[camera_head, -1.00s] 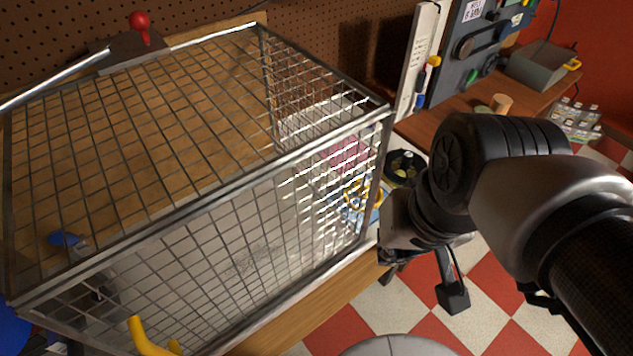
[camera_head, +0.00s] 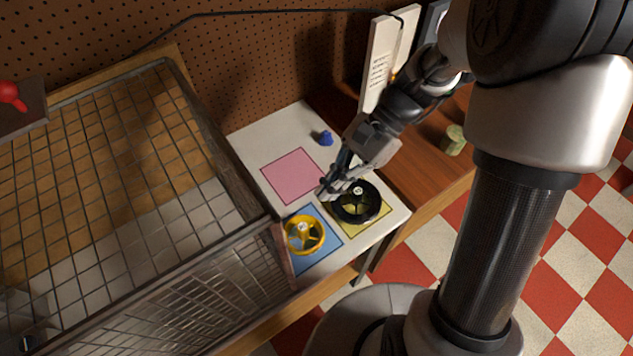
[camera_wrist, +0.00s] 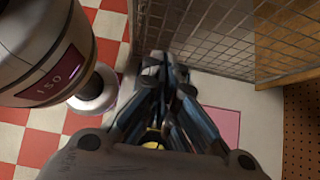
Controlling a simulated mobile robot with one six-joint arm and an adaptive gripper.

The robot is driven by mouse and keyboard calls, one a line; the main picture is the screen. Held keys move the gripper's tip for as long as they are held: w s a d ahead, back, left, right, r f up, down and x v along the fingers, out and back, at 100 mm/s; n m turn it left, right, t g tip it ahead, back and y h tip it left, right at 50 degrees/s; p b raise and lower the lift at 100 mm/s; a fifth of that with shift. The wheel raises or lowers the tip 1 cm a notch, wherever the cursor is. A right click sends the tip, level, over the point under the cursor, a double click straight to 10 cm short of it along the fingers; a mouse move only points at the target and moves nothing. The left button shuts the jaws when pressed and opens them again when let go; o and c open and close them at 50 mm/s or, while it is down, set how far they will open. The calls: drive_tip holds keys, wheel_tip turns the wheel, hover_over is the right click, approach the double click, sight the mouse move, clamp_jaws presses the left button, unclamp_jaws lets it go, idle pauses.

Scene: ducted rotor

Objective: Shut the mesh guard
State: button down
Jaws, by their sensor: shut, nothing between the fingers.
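The mesh guard (camera_head: 262,247) is a grey metal wire cage filling the left of the head view. I cannot tell from this view whether its front panel is closed. Mesh also shows at the top of the wrist view (camera_wrist: 212,30). My gripper (camera_head: 326,191) is to the right of the cage, pointing down over the white board between the pink square and the black rotor. It is shut and empty and looks apart from the mesh. In the wrist view its fingertips (camera_wrist: 164,66) come together just short of the mesh's lower edge.
The white board (camera_head: 262,133) carries a pink square (camera_head: 290,176), a yellow ring rotor (camera_head: 304,235) on blue, a black ring rotor (camera_head: 357,201) on yellow, and a small blue piece (camera_head: 326,138). A red knob (camera_head: 12,95) stands behind the cage. Pegboard (camera_head: 270,60) closes the back.

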drive_tip(key=s+a+r+b+x, duration=0.1)
drive_tip(key=r+b+x, duration=0.1)
drive_tip(key=x, duration=0.9)
drive_tip(key=shift+a, duration=0.3)
drive_tip(key=shift+f, duration=0.1)
